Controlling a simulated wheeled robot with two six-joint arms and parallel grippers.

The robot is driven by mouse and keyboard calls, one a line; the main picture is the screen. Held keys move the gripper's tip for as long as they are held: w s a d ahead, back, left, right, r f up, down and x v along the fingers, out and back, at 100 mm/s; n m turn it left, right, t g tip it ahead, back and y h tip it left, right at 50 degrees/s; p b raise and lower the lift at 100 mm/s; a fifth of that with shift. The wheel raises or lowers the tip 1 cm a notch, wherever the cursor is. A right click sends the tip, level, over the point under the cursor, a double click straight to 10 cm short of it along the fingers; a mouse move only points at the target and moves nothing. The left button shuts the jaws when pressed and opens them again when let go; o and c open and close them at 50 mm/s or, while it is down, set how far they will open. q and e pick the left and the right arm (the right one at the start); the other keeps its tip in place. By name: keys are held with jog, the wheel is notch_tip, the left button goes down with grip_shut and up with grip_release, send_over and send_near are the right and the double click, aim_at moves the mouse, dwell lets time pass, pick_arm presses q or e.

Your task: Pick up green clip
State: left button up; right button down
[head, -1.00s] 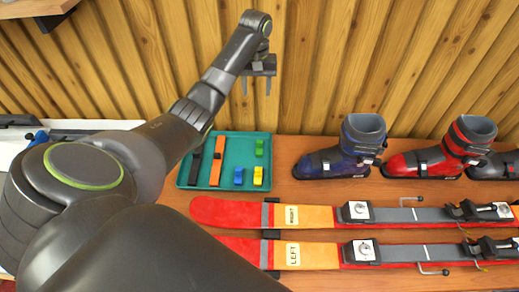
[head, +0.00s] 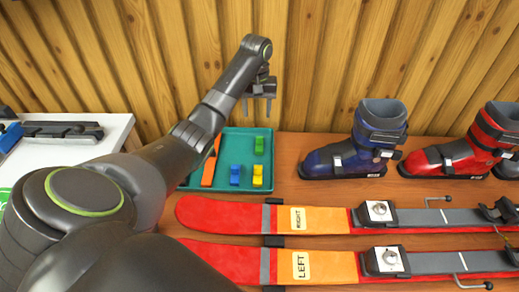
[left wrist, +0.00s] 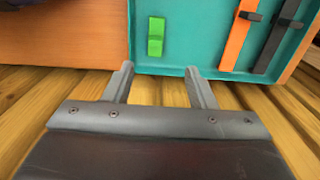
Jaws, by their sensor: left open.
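The green clip (head: 259,145) lies in the teal tray (head: 240,186), near its back right corner in the head view. In the left wrist view the green clip (left wrist: 156,37) is near the tray's wall, a little beyond my fingertips and between their lines. My left gripper (head: 259,114) is open and empty, above and behind the clip in the head view; it also shows in the left wrist view (left wrist: 160,72). My right gripper is in neither view.
The tray also holds blue (head: 235,175) and yellow (head: 257,176) clips, an orange strap (head: 209,170) and a dark strap (left wrist: 277,35). Two red skis (head: 220,215) lie in front. Blue (head: 360,150) and red (head: 470,150) boots stand right. A wooden wall rises behind.

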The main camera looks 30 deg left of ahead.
pick_arm(q)
jog(key=b, duration=0.1)
send_over(259, 143)
jog(key=f, duration=0.8)
jog(key=shift+a+f, duration=0.3)
jog(key=f, duration=0.4)
jog(key=shift+w+d+f, duration=0.1)
jog(key=shift+w+d, duration=0.15)
jog(key=shift+f, duration=0.5)
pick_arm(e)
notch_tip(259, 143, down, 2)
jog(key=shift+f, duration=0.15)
pick_arm(q)
jog(key=c, duration=1.1)
notch_tip(259, 143, up, 10)
jog(key=shift+r, duration=0.15)
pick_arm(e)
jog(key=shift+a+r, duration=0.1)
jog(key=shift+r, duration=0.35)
